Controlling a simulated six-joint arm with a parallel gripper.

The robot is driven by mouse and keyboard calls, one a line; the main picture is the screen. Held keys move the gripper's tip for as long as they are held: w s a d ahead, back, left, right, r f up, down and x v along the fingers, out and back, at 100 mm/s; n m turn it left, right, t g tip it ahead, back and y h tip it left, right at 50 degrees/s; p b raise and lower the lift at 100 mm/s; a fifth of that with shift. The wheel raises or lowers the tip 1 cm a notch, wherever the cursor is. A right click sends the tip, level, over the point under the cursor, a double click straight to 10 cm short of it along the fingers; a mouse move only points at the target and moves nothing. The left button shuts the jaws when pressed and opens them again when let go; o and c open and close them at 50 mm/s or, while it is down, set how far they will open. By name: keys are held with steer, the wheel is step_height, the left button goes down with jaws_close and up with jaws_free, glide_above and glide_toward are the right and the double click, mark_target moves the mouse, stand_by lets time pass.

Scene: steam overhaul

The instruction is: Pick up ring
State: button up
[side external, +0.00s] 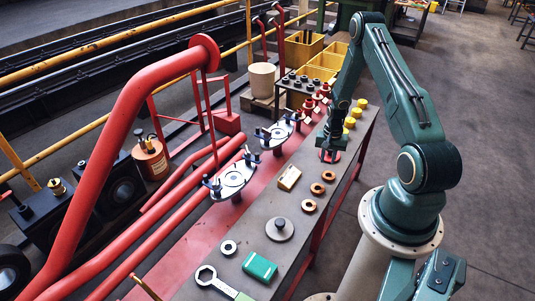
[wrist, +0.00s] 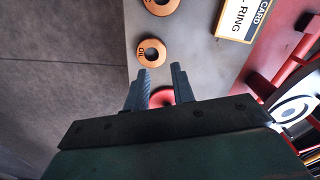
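A red ring (side external: 328,156) lies on the bench right below my gripper (side external: 328,143). In the wrist view the red ring (wrist: 161,95) shows between the fingers of my gripper (wrist: 160,71), partly hidden by them. The fingers are apart, with nothing visibly clamped; whether they touch the ring I cannot tell. Orange-brown rings (side external: 328,176), (side external: 317,189) and (side external: 309,206) lie in a row on the bench nearby. One orange ring (wrist: 151,53) lies just beyond the fingertips in the wrist view, and another (wrist: 160,5) is cut by the top edge.
A card with "RING" lettering (wrist: 243,18) lies beside the rings. Yellow caps (side external: 350,122) stand behind my gripper. A round plate with a knob (side external: 280,229), a green box (side external: 259,267) and a wrench (side external: 215,281) lie toward the front. Two clamp fixtures (side external: 234,179), (side external: 276,134) stand left.

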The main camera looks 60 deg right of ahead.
mark_target(324, 174)
steer(key=shift+f, duration=1.35)
steer(key=shift+f, duration=0.1)
steer(key=shift+w+d+f, duration=0.1)
steer(key=shift+f, duration=1.15)
steer(key=shift+w+f, duration=0.1)
steer(key=shift+f, duration=1.15)
jaws_close()
